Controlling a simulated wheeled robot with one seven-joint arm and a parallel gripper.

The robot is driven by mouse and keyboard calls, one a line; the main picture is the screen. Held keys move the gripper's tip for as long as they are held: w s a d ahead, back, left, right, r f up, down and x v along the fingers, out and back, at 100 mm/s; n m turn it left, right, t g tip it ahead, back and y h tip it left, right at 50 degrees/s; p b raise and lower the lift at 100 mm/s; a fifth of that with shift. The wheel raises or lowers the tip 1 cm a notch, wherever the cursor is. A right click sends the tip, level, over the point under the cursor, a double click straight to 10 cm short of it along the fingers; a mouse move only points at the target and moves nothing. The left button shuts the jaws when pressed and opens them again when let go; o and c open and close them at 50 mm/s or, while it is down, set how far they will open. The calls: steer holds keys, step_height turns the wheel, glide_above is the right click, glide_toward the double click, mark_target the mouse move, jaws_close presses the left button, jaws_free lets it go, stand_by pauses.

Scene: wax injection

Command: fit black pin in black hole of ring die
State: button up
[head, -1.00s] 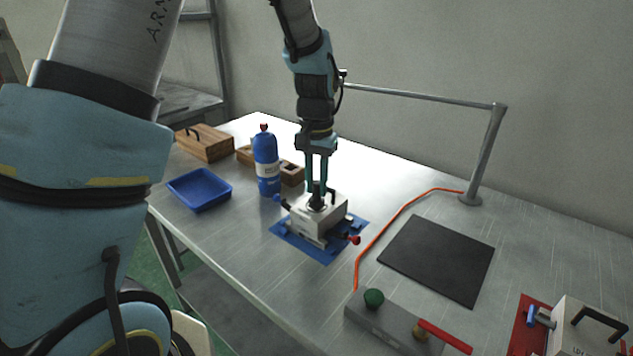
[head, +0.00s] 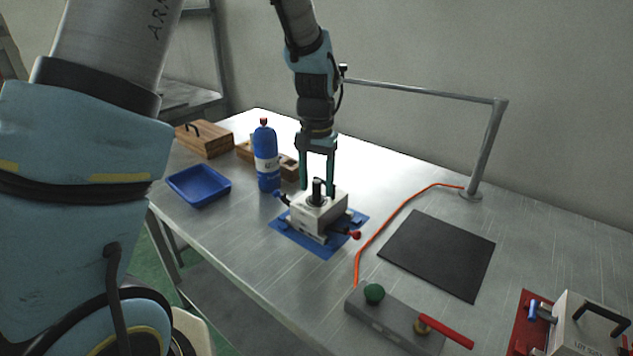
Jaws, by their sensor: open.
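A black pin (head: 317,189) stands upright at the top of a light grey block die (head: 311,222), which sits on a blue plate (head: 325,252). I take this block to be the ring die, though no label on it is readable. How deep the pin sits in its hole is too small to tell. My gripper (head: 317,183) is open above the block, pointing down, with one finger on each side of the pin and a gap on both sides.
A blue bottle (head: 266,160), a blue tray (head: 198,186) and wooden boxes (head: 206,140) stand left. A black mat (head: 438,256), orange cable (head: 400,213), grey fixture with red lever (head: 392,322) and a second die (head: 585,325) on red lie right.

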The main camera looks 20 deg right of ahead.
step_height(320, 180, up, 11)
steer(key=b, duration=0.2)
stand_by(0.3)
steer(key=shift+f, duration=0.1)
steer(key=w+a+f+n, duration=0.1)
steer(key=a+f+n, duration=0.1)
steer(key=a, duration=0.5)
steer(key=w+a+f+n, duration=0.1)
steer(key=a+f+n, duration=0.1)
steer(key=a, duration=0.6)
steer(key=s+a+f+n, duration=0.2)
steer(key=s+a, duration=0.1)
steer(key=a, duration=0.4)
steer(key=s+a+f+n+t, duration=0.1)
steer(key=s+a+f+n, duration=0.1)
steer(key=a, duration=0.6)
steer(key=shift+s+t, duration=0.3)
steer(key=shift+s, duration=0.2)
steer(key=shift+a, duration=0.1)
